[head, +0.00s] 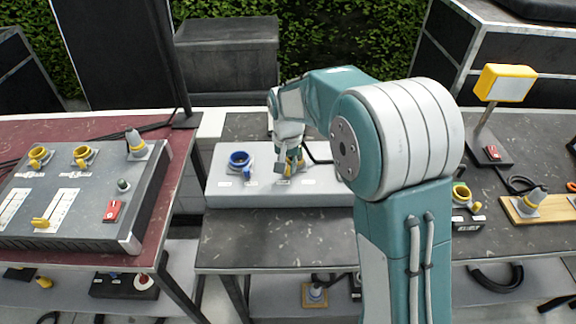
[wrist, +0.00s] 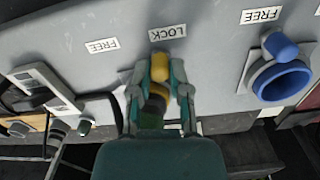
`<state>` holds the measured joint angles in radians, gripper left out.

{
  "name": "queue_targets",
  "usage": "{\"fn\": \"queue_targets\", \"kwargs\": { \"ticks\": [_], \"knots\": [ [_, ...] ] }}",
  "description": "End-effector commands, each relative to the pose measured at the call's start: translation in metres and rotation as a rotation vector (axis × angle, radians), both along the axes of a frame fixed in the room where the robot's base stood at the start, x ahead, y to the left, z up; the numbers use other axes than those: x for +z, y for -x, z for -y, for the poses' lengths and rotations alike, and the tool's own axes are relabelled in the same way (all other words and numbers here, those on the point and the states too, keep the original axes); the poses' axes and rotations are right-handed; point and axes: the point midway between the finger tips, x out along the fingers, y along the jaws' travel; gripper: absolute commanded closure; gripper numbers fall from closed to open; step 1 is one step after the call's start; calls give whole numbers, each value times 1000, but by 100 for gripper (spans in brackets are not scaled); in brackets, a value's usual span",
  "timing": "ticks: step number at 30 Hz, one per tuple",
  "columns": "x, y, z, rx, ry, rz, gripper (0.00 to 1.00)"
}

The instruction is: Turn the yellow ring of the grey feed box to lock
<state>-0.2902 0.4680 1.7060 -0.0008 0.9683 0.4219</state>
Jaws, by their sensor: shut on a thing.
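The grey feed box (head: 335,188) stands on the middle table. My gripper (head: 289,165) is over its middle, shut on the yellow ring. In the wrist view the yellow ring (wrist: 154,103) sits between the two fingers of my gripper (wrist: 160,88), partly hidden by them. The ring's yellow handle (wrist: 159,67) points at the LOCK label (wrist: 167,32). A FREE label (wrist: 102,46) is to the left of it in that view.
A blue ring (head: 239,159) with its own handle is on the same box, left of my gripper; it also shows in the wrist view (wrist: 279,74). A dark panel box (head: 75,195) stands on the red table at left. A yellow-framed lamp (head: 503,83) stands at right.

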Motion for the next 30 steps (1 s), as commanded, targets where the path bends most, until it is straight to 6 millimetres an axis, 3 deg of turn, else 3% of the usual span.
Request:
{"fn": "queue_targets", "kwargs": {
  "ticks": [11,12,13,14,25,30],
  "knots": [
    [1,-1,-1,-3,-3,5,100],
    [1,-1,-1,-3,-3,5,58],
    [1,-1,-1,-2,-2,5,45],
    [1,-1,-1,-2,-2,4,41],
    [2,0,0,-2,-2,2,41],
    [21,-1,-1,-2,-2,5,41]
  ]
}}
